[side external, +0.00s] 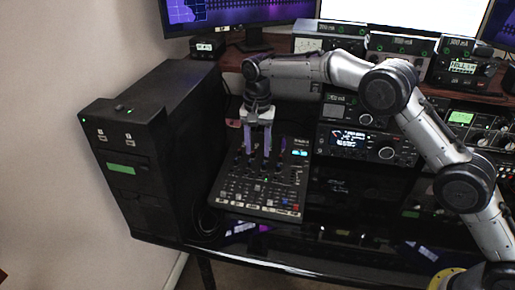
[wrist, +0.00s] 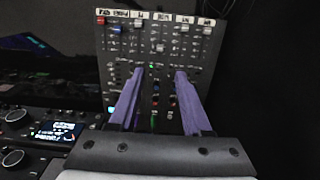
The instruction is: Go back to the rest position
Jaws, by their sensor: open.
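My gripper (side external: 258,149) points down over the upper part of a black mixer panel (side external: 229,195) in the side view. In the wrist view its two purple fingers (wrist: 159,72) are spread apart with nothing between them. The mixer panel (wrist: 205,47) lies beyond the fingertips, with rows of small knobs and several sliders. The fingertips look close to the panel; whether they touch it I cannot tell.
A tall black computer case (side external: 165,150) stands left of the mixer. A radio unit with a lit display (side external: 350,143) sits to the right, below my arm. Monitors (side external: 235,14) and small meter boxes (side external: 400,44) line the back. The glossy desk front (side external: 300,262) is mostly clear.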

